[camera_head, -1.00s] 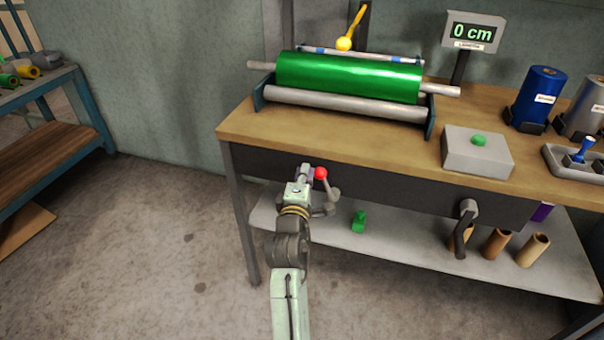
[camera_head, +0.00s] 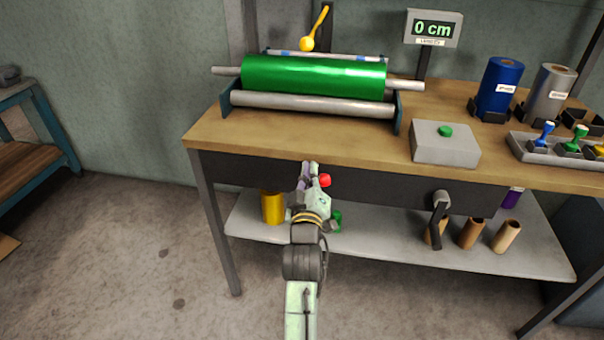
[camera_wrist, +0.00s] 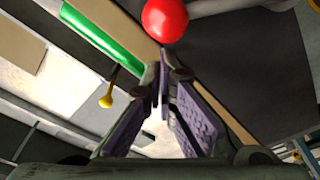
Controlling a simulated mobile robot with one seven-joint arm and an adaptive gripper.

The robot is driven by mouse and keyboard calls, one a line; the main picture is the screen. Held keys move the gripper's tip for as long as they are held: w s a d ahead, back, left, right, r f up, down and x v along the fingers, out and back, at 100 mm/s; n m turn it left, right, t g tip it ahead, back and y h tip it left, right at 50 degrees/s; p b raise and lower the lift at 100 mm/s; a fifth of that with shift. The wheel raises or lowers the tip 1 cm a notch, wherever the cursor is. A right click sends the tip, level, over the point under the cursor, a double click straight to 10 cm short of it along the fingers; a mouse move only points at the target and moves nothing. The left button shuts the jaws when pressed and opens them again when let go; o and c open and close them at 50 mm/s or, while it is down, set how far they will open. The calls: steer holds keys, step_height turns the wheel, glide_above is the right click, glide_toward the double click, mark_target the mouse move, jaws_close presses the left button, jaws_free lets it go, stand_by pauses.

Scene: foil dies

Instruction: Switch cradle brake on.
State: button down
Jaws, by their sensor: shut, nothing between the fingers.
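A lever with a red ball knob (camera_head: 325,180) is on the front of the bench, below the left part of its top. Its shaft is mostly hidden behind my arm. The red knob also shows large at the top of the wrist view (camera_wrist: 165,20). My gripper (camera_head: 310,167) is shut and empty, just left of the knob in the head view. In the wrist view, my fingertips (camera_wrist: 163,75) meet a little below the knob. I cannot tell whether they touch it. The cradle (camera_head: 397,112) on the bench holds a green foil roll (camera_head: 315,76).
A yellow-knobbed lever (camera_head: 307,44) stands behind the roll. A display reading 0 cm (camera_head: 432,29), a grey box with a green button (camera_head: 445,142) and a crank (camera_head: 440,203) are to the right. A lower shelf (camera_head: 375,250) holds a yellow roll (camera_head: 273,208) and several brown tubes.

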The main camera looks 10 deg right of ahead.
steer(key=shift+s+d+f+m, duration=0.15)
steer(key=shift+s+d+m, duration=0.05)
steer(key=shift+d+m, duration=0.5)
